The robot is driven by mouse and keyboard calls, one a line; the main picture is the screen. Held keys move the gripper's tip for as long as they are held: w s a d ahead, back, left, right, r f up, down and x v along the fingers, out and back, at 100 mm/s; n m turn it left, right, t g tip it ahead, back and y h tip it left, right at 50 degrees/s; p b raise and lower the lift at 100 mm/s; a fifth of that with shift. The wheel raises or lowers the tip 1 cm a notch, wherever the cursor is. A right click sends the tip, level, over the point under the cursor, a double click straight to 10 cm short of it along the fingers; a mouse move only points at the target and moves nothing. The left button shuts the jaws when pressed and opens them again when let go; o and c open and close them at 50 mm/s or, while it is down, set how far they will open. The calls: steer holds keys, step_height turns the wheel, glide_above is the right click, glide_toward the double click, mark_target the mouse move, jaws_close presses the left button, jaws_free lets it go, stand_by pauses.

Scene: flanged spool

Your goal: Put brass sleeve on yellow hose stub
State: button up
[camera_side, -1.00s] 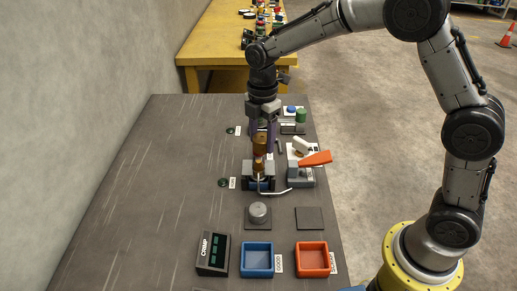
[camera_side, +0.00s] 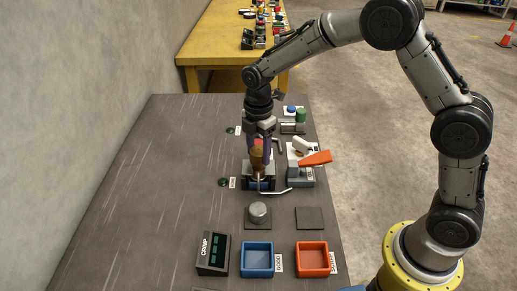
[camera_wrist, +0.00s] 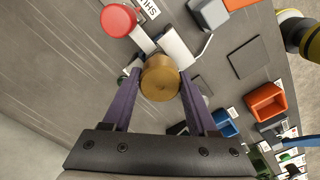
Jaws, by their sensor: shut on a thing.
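The brass sleeve (camera_side: 257,159) is held between the purple fingers of my gripper (camera_side: 259,151), low over the grey clamp block (camera_side: 247,171) in the side view. In the wrist view the sleeve (camera_wrist: 160,78) shows as a round brass end between the fingertips of my gripper (camera_wrist: 160,85). The yellow hose stub cannot be made out now; the sleeve stands where it showed. I cannot tell how far the sleeve is around it. The sleeve looks about upright.
A lever with an orange handle (camera_side: 315,158) stands just right of the clamp. A bent light rod (camera_side: 276,192) lies in front.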

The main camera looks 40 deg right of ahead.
mark_target(258, 150)
steer(key=shift+f, duration=0.25)
steer(key=o, duration=1.4)
steer(key=shift+r, duration=0.1)
step_height(258, 150, up, 12)
steer(key=s+d+r+m+t, duration=0.1)
steer(key=s+d+r+m, duration=0.1)
steer(key=s+r+m, duration=0.3)
steer(key=s+d+m+t, duration=0.1)
steer(key=s+m, duration=0.3)
steer(key=s, duration=0.3)
steer(key=s+d+m+t, duration=0.1)
steer(key=s+m, duration=0.3)
steer(key=s, duration=0.4)
steer(key=s+d+m+t, duration=0.2)
steer(key=s+m, duration=0.3)
steer(key=s, duration=0.3)
steer(key=shift+s+f+t, duration=0.15)
steer(key=shift+s+t, duration=0.1)
steer(key=shift+t, duration=0.05)
